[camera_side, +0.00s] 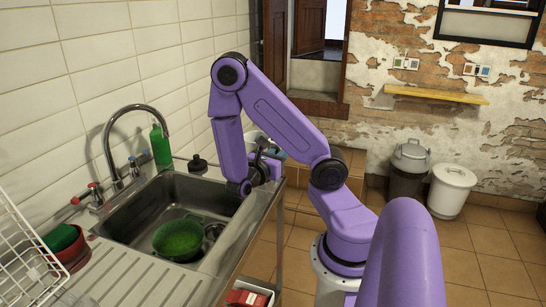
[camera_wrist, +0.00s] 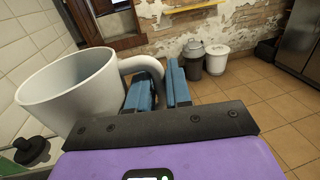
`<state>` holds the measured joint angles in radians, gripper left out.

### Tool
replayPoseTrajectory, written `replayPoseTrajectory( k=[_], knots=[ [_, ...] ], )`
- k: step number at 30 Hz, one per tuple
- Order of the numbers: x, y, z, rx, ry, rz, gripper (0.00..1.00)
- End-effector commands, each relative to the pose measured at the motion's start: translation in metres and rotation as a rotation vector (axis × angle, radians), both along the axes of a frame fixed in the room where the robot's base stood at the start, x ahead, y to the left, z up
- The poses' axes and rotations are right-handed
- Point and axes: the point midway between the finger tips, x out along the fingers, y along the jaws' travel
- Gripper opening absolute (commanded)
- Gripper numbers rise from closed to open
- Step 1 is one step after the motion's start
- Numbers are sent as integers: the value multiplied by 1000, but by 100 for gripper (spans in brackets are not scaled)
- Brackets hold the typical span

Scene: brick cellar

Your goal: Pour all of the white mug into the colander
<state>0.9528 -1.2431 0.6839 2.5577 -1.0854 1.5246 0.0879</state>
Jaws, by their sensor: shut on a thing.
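The white mug (camera_wrist: 62,100) is large at the left of the wrist view, with its handle (camera_wrist: 145,66) towards my gripper (camera_wrist: 158,85). The blue fingers are shut on the handle. The mug looks roughly upright; its inner wall shows, but its contents do not. In the side view my gripper (camera_side: 271,152) is beyond the sink's far right edge, and the mug (camera_side: 253,136) is mostly hidden behind my arm. The green colander (camera_side: 179,240) sits in the sink basin, apart from the mug and nearer the side camera. The colander is not seen in the wrist view.
The metal sink (camera_side: 140,226) has a tall curved tap (camera_side: 110,133) on its left rim. A green bottle (camera_side: 160,146) and a black item (camera_side: 197,164) stand at the back. A dish rack (camera_side: 22,262) and red bowl (camera_side: 73,253) are at left. Two bins (camera_side: 408,168) stand on the floor.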

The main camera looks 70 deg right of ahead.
Motion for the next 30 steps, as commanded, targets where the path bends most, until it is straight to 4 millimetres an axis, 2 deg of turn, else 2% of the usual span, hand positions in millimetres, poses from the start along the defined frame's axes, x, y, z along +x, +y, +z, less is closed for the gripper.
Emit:
replayPoseTrajectory(
  k=[8, 14, 21, 30],
  knots=[
    [3, 5, -1, -2, -1, 17, 0],
    [31, 28, -14, -5, -1, 121, 0],
    [77, 77, -42, -8, -2, 319, 0],
    [118, 148, -82, -8, -4, 567, 0]
  ],
)
